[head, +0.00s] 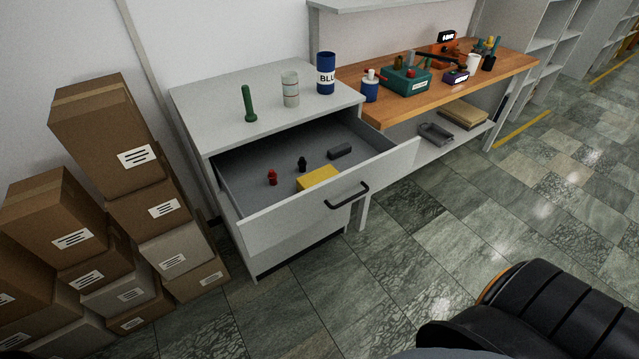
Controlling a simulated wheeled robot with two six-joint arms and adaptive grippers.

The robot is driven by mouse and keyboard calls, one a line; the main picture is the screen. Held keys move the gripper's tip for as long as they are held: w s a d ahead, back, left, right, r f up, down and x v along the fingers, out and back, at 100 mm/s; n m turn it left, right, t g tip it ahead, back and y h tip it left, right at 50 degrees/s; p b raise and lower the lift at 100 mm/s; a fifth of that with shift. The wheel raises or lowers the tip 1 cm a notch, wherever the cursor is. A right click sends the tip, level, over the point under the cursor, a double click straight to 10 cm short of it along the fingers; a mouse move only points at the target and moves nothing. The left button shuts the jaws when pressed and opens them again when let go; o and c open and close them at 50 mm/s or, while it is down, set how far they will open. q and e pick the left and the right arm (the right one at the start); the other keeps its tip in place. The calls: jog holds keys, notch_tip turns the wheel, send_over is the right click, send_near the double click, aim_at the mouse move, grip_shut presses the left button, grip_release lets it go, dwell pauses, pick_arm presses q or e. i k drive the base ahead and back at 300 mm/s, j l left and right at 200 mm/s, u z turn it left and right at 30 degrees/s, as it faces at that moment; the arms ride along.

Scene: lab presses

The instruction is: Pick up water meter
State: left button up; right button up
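I cannot tell for certain which thing is the water meter. The open drawer (226,186) of the grey cabinet holds a small red piece (272,177), a small black piece (302,164), a dark grey block (340,152) and a yellow block (318,178). The yellow block is partly hidden by the drawer front. On the wooden bench (511,66) stand a teal box (405,83) with a label, a small purple box (456,76) and an orange device (443,50) with a dark display. Neither of my grippers is in view.
On the cabinet top (215,100) stand a green tool (249,104), a pale cylinder (290,89) and a blue can (326,74). A blue bottle (370,88) stands at the bench's near end. Cardboard boxes (108,140) are stacked left. Floor (400,240) before the drawer is clear.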

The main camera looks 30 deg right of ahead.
aim_at(306, 182)
jog(key=i+j+z, duration=0.2)
jog(key=z, duration=0.2)
jog(key=i+j+z, duration=0.2)
jog(key=j+z, duration=0.15)
jog(key=i+j+z, duration=0.1)
jog(key=j+z, duration=0.3)
